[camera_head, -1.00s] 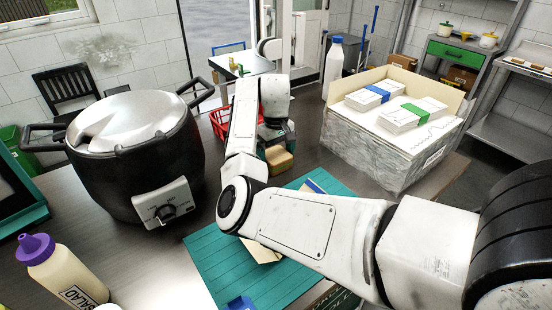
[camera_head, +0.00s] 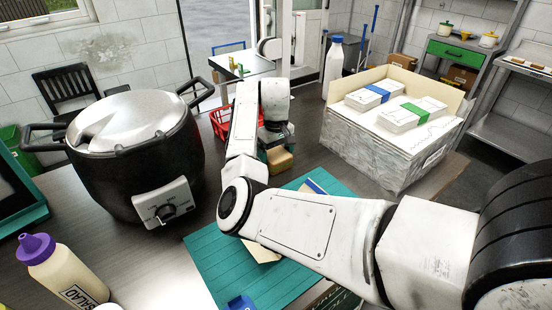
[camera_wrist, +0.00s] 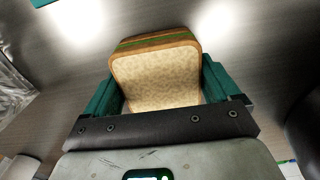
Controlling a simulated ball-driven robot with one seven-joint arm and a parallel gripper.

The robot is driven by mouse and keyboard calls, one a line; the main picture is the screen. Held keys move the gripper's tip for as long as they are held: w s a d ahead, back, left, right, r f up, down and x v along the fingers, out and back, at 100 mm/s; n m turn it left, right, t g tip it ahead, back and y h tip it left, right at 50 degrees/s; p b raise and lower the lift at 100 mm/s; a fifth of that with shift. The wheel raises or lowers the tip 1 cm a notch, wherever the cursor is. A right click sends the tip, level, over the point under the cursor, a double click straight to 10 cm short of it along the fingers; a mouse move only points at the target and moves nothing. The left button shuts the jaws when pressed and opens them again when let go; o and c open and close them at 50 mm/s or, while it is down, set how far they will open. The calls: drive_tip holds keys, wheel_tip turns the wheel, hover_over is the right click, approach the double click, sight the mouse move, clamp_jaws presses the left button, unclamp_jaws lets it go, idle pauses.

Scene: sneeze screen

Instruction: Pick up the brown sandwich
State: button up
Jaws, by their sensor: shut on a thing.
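The brown sandwich (camera_wrist: 156,75) sits between the two green fingers of my gripper (camera_wrist: 160,95) in the wrist view. Its pale cut face points toward the camera, with a brown crust and a thin green layer along the far edge. My gripper is shut on it. In the head view the sandwich (camera_head: 280,160) shows as a small tan block below my gripper (camera_head: 274,145), over the dark counter. Whether it touches the counter is hard to tell. My arm hides part of the gripper.
A black cooker (camera_head: 135,165) stands left of my arm. A red basket (camera_head: 222,122) is just behind. A box of packets (camera_head: 375,150) and a white bottle (camera_head: 334,70) are to the right. A green cutting board (camera_head: 215,265) lies under my arm. A purple-capped bottle (camera_head: 62,272) stands front left.

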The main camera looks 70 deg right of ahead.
sight(276, 154)
drive_tip(key=shift+r, duration=0.5)
wheel_tip(276, 154, up, 2)
drive_tip(key=shift+b, duration=0.45)
drive_tip(key=a+r, duration=0.1)
drive_tip(key=r, duration=0.1)
drive_tip(key=a+r+p, duration=0.1)
drive_tip(key=a+r, duration=0.1)
drive_tip(key=a+r+p, duration=0.1)
drive_tip(key=a+r, duration=0.1)
drive_tip(key=shift+s+r, duration=0.2)
drive_tip(key=s+a+r, duration=0.1)
drive_tip(key=a+r, duration=0.2)
drive_tip(key=a, duration=0.6)
drive_tip(key=shift+s+r, duration=0.3)
